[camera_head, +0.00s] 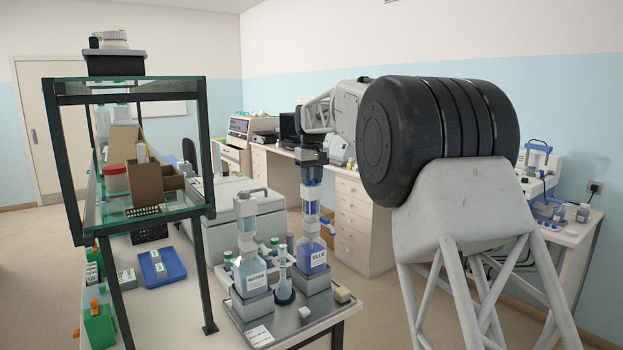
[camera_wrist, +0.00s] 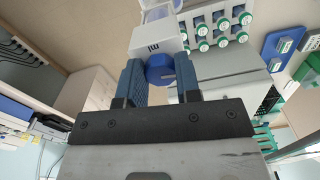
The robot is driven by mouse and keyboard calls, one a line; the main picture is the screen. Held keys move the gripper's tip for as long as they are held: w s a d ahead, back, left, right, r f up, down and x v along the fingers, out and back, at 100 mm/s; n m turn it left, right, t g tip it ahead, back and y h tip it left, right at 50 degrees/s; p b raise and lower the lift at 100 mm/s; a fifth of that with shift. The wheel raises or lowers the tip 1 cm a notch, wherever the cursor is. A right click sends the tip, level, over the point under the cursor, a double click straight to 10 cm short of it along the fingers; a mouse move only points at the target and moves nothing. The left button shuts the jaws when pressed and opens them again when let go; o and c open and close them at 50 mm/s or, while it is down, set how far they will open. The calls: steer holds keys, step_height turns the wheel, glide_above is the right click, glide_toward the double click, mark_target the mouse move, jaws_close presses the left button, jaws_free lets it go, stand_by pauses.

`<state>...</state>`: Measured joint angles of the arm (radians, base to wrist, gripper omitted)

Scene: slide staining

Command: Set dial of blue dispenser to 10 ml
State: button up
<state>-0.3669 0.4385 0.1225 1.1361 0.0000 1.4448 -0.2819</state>
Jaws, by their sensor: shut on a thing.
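The blue dispenser is a bottle labelled BLUE (camera_head: 313,257) with a tall pump head (camera_head: 311,208) on top, standing upright on a grey block on the bench. My gripper (camera_head: 311,160) is at the top of this dispenser, pointing down. In the wrist view, my gripper (camera_wrist: 159,82) has its two blue fingers on either side of a round blue dial (camera_wrist: 160,69) and is shut on it. The white dispenser body (camera_wrist: 155,40) with a dark marking lies just beyond the dial. The dial's setting cannot be read.
A second dispenser labelled WATER (camera_head: 251,268) stands to the left, and a small flask (camera_head: 284,290) stands between them. A glass-shelved rack (camera_head: 205,195) rises at left. Several green-capped vials (camera_wrist: 221,23) show in the wrist view.

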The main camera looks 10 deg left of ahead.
mark_target(312, 180)
steer(key=shift+n, duration=0.8)
steer(key=o, duration=0.9)
steer(key=shift+r, duration=0.1)
steer(key=shift+r, duration=3.8)
steer(key=shift+d, duration=0.1)
